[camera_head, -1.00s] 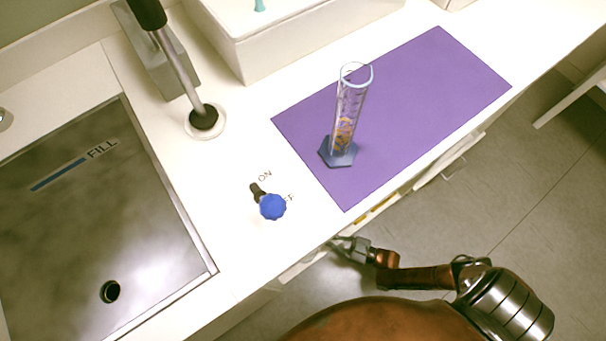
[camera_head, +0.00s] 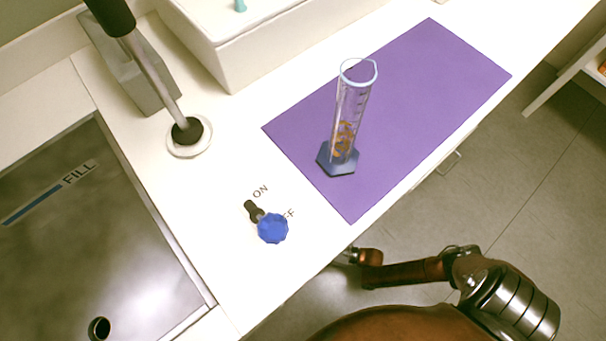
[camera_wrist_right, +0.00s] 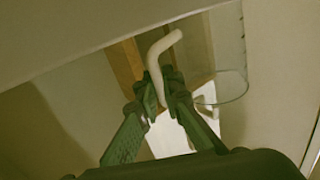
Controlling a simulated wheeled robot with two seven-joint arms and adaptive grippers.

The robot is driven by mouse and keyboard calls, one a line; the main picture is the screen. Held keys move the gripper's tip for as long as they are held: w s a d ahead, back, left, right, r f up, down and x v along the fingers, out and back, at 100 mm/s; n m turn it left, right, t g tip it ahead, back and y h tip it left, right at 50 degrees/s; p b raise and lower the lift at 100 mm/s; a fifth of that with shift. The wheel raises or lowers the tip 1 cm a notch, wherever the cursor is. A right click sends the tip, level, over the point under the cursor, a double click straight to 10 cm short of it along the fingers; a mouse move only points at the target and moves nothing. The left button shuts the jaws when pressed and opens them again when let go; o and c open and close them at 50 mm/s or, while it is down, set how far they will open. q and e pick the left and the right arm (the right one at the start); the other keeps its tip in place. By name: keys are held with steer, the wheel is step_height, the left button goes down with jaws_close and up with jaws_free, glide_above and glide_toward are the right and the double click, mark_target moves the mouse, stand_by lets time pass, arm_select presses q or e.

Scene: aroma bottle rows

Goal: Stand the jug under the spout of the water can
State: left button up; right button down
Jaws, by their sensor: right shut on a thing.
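In the right wrist view my right gripper (camera_wrist_right: 162,88) is shut on a pale curved handle (camera_wrist_right: 155,60). A clear round rim (camera_wrist_right: 222,88) shows just right of the fingers. It may belong to a glass jug, but I cannot tell whether the handle is part of it. In the head view my right arm (camera_head: 410,272) reaches in from the lower right. Its gripper end is mostly hidden below the counter edge. No jug or water can is plainly recognisable in the head view. My left gripper is not in view.
A clear measuring cylinder (camera_head: 350,120) stands upright on a purple mat (camera_head: 420,100). A blue knob (camera_head: 272,228) sits by the ON/OFF marks. A metal sink (camera_head: 80,250) lies left, and a white box-like unit (camera_head: 250,50) stands behind. The mat's right part is clear.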

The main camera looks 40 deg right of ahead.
steer(key=shift+f, duration=0.15)
steer(key=c, duration=2.5)
jaws_free()
steer(key=shift+c, duration=0.2)
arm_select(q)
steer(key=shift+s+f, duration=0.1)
arm_select(e)
steer(key=o, duration=0.4)
steer(key=shift+o, duration=0.2)
steer(key=shift+s+d+r, duration=0.2)
steer(key=shift+s, duration=0.05)
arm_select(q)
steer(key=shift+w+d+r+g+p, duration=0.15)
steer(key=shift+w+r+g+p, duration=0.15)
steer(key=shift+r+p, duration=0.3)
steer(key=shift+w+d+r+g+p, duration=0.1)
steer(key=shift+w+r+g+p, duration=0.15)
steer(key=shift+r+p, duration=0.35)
arm_select(e)
steer(key=v, duration=1.1)
steer(key=shift+s, duration=0.2)
